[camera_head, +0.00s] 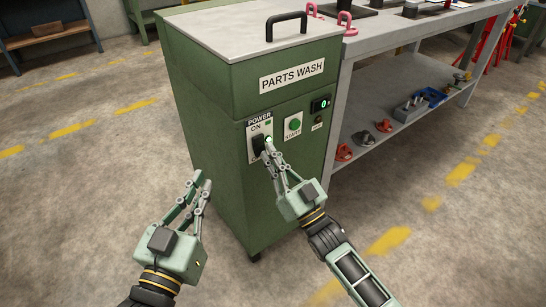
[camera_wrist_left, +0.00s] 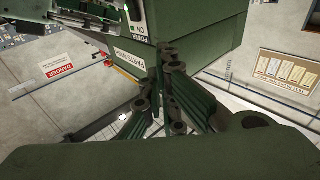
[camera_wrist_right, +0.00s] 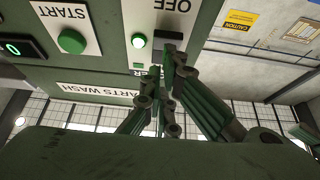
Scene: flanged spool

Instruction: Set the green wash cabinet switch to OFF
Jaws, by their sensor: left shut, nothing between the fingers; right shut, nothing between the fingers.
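The green wash cabinet (camera_head: 205,120) stands in the middle of the head view. Its white POWER plate (camera_head: 252,129), marked ON at the top, carries a black switch (camera_head: 258,144). The right wrist view shows the plate upside down, with the OFF label (camera_wrist_right: 172,6) and part of the black switch (camera_wrist_right: 168,38). My right gripper (camera_head: 268,145) is shut and empty, its fingertips at the switch; contact and the lever's exact position are unclear. My left gripper (camera_head: 202,178) is shut and empty, left of the cabinet and apart from it.
A lit green lamp (camera_wrist_right: 139,41) is beside the switch. A green START button (camera_head: 294,125) and a small display (camera_head: 320,104) are to its right. A grey workbench (camera_head: 400,35) with tools on its lower shelf adjoins the cabinet.

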